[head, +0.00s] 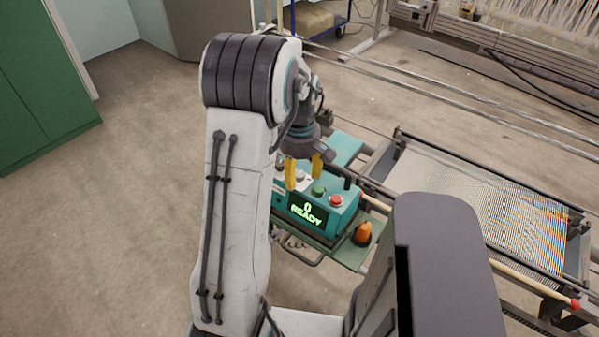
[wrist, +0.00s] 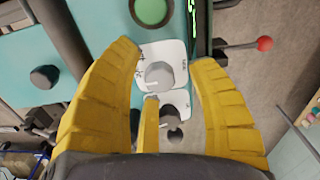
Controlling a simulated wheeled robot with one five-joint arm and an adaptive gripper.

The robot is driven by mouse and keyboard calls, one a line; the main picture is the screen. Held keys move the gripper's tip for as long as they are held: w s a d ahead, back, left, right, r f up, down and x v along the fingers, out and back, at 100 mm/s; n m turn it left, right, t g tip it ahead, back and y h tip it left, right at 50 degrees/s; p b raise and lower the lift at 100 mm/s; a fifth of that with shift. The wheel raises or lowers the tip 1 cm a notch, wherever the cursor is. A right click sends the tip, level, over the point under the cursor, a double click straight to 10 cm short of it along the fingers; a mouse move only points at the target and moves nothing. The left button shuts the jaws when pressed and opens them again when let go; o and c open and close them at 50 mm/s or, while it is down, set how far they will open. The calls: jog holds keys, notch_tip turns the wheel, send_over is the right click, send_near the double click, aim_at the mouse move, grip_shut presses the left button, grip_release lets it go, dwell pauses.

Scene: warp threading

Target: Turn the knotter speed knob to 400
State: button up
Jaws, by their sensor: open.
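The teal knotter control box (head: 322,226) has a lit display (head: 307,208) reading 0 and READY. In the wrist view, a light grey knob (wrist: 159,75) sits on a white dial plate, and a second grey knob (wrist: 171,118) sits on another plate below it. The plate lettering is too small to read, so I cannot tell which is the speed knob. My gripper (head: 304,178) is open and empty over the box. Its yellow fingers are on either side of the light grey knob in the wrist view, with no clear contact. The middle finger partly covers the second knob's plate.
A green button (head: 319,190) and a red button (head: 337,200) stand up beside the knobs. An orange object (head: 363,232) stands on the shelf at the box's right. The warp frame (head: 480,207) lies to the right. Open floor (head: 110,200) is at left.

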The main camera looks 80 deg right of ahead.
aim_at(299, 173)
notch_tip(299, 173, up, 12)
dwell(0.7)
jog(key=shift+f, duration=0.1)
